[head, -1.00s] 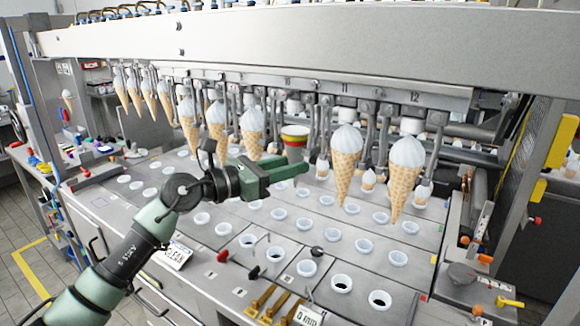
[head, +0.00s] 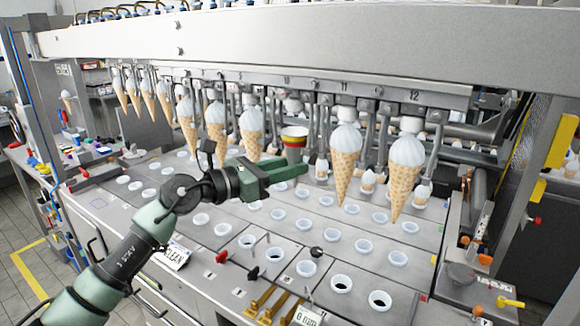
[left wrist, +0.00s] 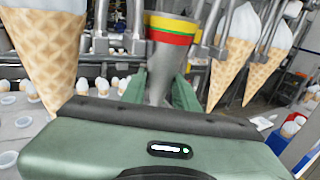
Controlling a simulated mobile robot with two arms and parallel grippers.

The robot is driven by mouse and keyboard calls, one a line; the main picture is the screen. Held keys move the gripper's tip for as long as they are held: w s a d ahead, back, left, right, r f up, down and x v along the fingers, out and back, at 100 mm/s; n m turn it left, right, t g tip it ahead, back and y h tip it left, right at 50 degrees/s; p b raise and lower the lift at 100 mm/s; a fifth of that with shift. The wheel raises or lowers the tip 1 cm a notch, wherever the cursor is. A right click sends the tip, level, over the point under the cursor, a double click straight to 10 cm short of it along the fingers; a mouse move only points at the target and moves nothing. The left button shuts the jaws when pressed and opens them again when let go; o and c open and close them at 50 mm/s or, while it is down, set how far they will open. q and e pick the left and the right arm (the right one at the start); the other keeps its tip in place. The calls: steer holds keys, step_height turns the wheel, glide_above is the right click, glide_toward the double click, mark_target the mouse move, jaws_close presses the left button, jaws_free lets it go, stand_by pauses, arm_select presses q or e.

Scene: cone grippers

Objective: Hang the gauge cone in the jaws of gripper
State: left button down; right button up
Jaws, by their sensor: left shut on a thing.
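My right gripper is not in view.
Waffle cones with white tops (head: 344,165) hang on both sides, close to my gripper. The grey deck (head: 180,210) below has rows of white-rimmed holes. A long metal beam (head: 300,40) crosses above. Small knobs and brass levers (head: 268,302) line the front.

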arm_select(q)
steer(key=shift+f+b, duration=0.3)
steer(key=shift+f, duration=0.05)
stand_by(0.3)
steer(key=c, duration=0.7)
jaws_free()
steer(key=s+a, duration=0.1)
steer(key=s, duration=0.1)
steer(key=s+a+p, duration=0.1)
steer(key=s+a, duration=0.1)
steer(key=s, duration=0.1)
steer(key=s+a+p, duration=0.1)
steer(key=s+a, duration=0.1)
steer(key=shift+s+a, duration=0.2)
stand_by(0.8)
